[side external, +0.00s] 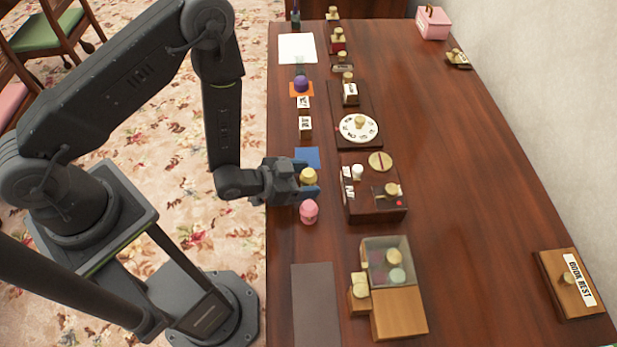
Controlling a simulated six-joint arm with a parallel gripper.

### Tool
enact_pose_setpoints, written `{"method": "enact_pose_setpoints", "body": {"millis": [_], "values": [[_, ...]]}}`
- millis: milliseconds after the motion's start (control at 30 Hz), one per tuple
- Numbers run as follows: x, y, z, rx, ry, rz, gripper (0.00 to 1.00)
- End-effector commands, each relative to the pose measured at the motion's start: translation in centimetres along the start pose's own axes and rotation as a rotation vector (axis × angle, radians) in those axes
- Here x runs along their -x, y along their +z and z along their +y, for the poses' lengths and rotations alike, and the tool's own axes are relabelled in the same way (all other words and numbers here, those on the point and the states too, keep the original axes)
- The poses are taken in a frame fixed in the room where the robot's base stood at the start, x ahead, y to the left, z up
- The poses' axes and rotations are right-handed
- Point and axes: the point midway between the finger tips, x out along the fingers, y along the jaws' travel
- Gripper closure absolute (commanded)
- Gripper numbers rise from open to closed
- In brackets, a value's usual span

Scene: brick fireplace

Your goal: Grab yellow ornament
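The yellow ornament (308,176) is a small rounded piece near the left edge of the table. My gripper (310,181) reaches in from the left, with its fingers around the ornament. The fingers partly cover its lower part. I cannot tell whether they press on it or whether it rests on the table.
A pink ornament (309,211) stands close in front of my gripper. A blue square (308,156) lies just behind it. A dark wooden box (375,210) is to the right. A purple ornament (301,84) stands farther back. The table's right side is mostly clear.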

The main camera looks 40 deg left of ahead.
Motion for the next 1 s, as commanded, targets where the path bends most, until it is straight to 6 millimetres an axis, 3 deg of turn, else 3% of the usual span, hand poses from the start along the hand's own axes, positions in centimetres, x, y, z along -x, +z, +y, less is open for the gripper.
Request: {"method": "enact_pose_setpoints", "body": {"millis": [67, 533, 1000], "values": [[0.0, 0.0, 0.0, 0.000, 0.000, 0.000, 0.39], [0.0, 0.0, 0.0, 0.000, 0.000, 0.000, 0.84], [0.4, -1.0, 0.0, -0.001, 0.000, 0.003, 0.85]]}}
